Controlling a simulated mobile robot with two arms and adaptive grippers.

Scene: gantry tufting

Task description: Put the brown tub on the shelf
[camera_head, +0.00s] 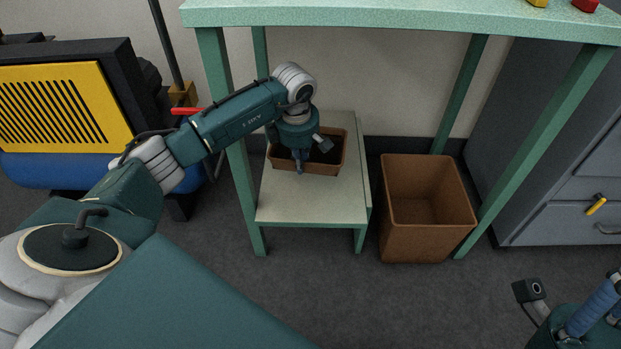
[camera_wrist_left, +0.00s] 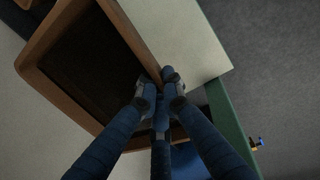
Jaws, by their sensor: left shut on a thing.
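The brown tub (camera_head: 325,168) is a shallow open box with a dark inside, over the pale low shelf (camera_head: 310,207) under the green table. My left gripper (camera_head: 300,168) points down at the tub's front wall and is shut on its rim. In the left wrist view the fingers (camera_wrist_left: 160,85) pinch the rim of the tub (camera_wrist_left: 121,35), with the shelf board (camera_wrist_left: 190,40) beside it. I cannot tell whether the tub's base touches the shelf. My right gripper (camera_head: 596,308) shows only partly at the lower right.
A taller brown bin (camera_head: 425,240) stands on the floor right of the shelf. Green table legs (camera_head: 232,150) flank the shelf, and the tabletop (camera_head: 390,14) is above it. A yellow and black machine (camera_head: 60,105) is at left, grey drawers (camera_head: 570,190) at right. The shelf's front part is bare.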

